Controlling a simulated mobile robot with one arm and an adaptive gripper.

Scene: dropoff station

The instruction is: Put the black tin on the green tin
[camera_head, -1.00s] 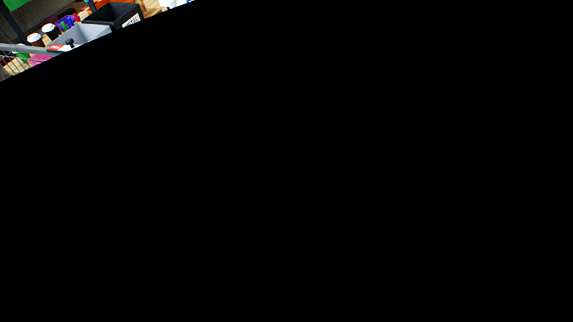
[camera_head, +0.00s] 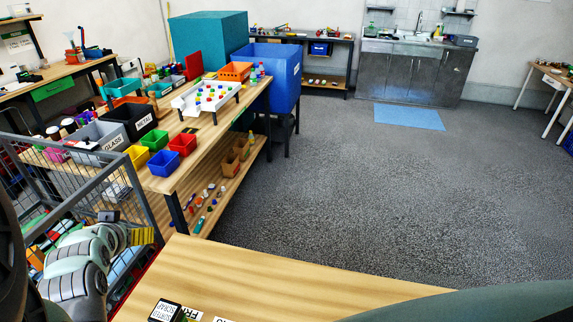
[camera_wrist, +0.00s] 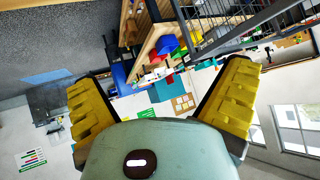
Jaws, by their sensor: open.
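A small dark box with a white label (camera_head: 165,311) sits at the near edge of the wooden table, cut off by the bottom of the head view. It may be the black tin, but I cannot tell. A little green shows at its right side; I cannot make out a green tin for sure. My gripper (camera_head: 125,227) is at the left of the head view, beside the wire cage and away from that box. In the wrist view my gripper (camera_wrist: 160,78) has its two yellow fingers wide apart, with nothing between them.
The near wooden table (camera_head: 270,275) is mostly bare. A wire cage (camera_head: 80,185) stands close to my arm at left. Beyond is a workbench (camera_head: 185,178) with coloured bins, a grey GLASS bin (camera_head: 95,130) and a black METAL bin (camera_head: 142,123). Open floor (camera_head: 360,190) lies at right.

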